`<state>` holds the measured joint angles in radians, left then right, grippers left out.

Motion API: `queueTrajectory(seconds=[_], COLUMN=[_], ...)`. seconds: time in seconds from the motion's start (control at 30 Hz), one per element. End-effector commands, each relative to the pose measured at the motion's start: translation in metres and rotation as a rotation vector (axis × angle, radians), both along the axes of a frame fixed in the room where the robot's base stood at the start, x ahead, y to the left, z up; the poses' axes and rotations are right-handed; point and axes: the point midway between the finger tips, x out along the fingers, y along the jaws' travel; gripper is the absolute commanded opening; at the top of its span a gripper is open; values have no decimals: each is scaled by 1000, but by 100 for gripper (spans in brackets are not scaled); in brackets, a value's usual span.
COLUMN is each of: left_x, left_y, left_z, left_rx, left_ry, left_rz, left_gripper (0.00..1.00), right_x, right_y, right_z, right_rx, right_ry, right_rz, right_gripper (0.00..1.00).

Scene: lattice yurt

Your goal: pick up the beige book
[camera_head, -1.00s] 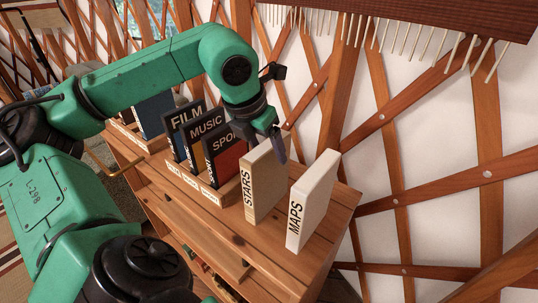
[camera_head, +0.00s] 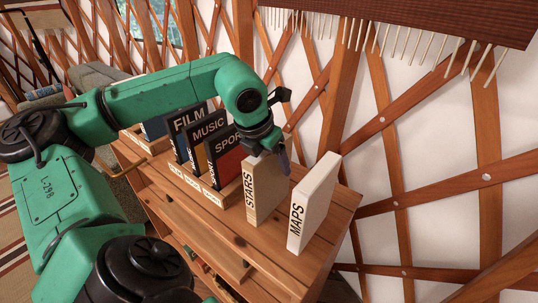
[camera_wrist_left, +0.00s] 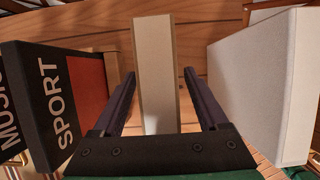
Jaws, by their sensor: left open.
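The beige book (camera_head: 264,193), marked STARS, stands upright on the wooden cabinet top. In the left wrist view the beige book (camera_wrist_left: 156,70) is seen from above, its top edge between my two fingers, with a gap on each side. My left gripper (camera_head: 271,158) is open and reaches down over the top of the book; one finger shows on its right side, the other is mostly hidden. The left gripper also shows in the wrist view (camera_wrist_left: 160,95). My right gripper is not in view.
A white book (camera_head: 313,201) marked MAPS stands to the right, with a gap between. To the left, dark SPORT (camera_head: 227,160), MUSIC (camera_head: 207,130) and FILM (camera_head: 186,120) pieces stand in wooden holders. A lattice wall rises behind the cabinet (camera_head: 285,255).

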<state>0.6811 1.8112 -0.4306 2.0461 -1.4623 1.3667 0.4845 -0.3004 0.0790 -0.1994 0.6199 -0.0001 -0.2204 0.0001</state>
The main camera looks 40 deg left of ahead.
Motion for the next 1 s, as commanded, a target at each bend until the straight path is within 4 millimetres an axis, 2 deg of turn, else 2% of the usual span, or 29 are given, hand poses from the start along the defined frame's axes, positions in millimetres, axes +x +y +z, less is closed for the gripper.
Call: queueTrajectory(seconds=[0.37, 0.57, 0.6, 1.0], left_x=[0, 0, 0, 0], left_y=[0, 0, 0, 0], left_z=[-1, -1, -1, -1], left_rx=[0, 0, 0, 0], left_ry=[0, 0, 0, -1], left_rz=[0, 0, 0, 0], left_gripper=[76, 4, 0, 0], right_x=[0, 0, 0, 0], right_y=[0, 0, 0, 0], right_z=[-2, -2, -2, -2], right_rx=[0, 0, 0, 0], right_ry=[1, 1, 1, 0], right_rz=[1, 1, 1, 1], right_gripper=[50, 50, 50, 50])
